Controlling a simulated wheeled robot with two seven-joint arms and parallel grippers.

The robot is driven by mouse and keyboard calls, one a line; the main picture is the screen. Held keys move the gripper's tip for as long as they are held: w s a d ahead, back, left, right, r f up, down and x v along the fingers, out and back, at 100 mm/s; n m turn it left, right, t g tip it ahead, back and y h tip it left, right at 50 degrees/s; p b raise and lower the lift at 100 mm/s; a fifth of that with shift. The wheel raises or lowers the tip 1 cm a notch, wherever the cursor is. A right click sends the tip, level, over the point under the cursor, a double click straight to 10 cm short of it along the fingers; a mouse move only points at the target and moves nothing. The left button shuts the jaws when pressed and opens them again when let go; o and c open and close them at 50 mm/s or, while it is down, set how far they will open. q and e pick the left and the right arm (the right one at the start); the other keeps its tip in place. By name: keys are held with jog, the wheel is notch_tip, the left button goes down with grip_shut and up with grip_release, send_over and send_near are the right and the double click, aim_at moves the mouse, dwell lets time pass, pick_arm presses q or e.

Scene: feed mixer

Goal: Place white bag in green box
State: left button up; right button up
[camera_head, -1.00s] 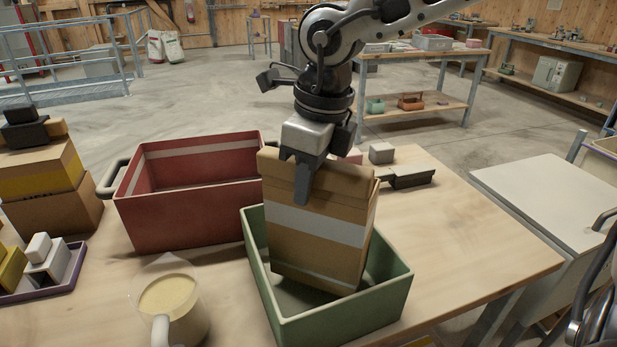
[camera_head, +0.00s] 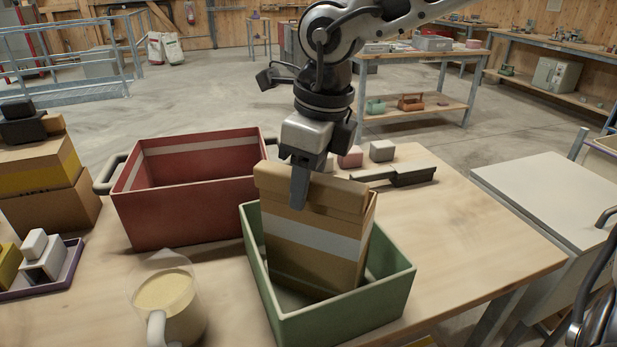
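No plain white bag shows; the bag here is a brown paper bag (camera_head: 310,262) with a white band and a folded top. It stands nearly upright inside the green box (camera_head: 345,322), its lower part hidden by the near wall. My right gripper (camera_head: 300,190) points down over the bag's top. One finger shows in front of the fold, and the other is hidden behind the bag. The fingers look spread, with the bag's top between them. My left gripper is not in view.
A red box (camera_head: 188,215) stands left of the green one. A jug (camera_head: 170,305) of pale contents is at the front. Brown cartons (camera_head: 45,175) and a purple tray (camera_head: 72,268) are at left. A dark-handled tool (camera_head: 405,174) and small blocks lie behind; the table's right side is clear.

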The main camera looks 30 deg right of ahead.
jog(key=shift+r, duration=0.2)
jog(key=shift+r+p, duration=0.85)
jog(key=shift+p, duration=0.4)
jog(key=r, duration=0.3)
jog(key=shift+s+d+r+b, duration=0.2)
jog(key=shift+r+b, duration=0.1)
jog(key=shift+b, duration=0.1)
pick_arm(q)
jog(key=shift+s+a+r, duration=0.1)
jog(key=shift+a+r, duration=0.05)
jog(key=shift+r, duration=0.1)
pick_arm(e)
notch_tip(320, 180, up, 7)
jog(key=s, duration=0.1)
jog(key=shift+d+r, duration=0.2)
jog(key=shift+d, duration=0.1)
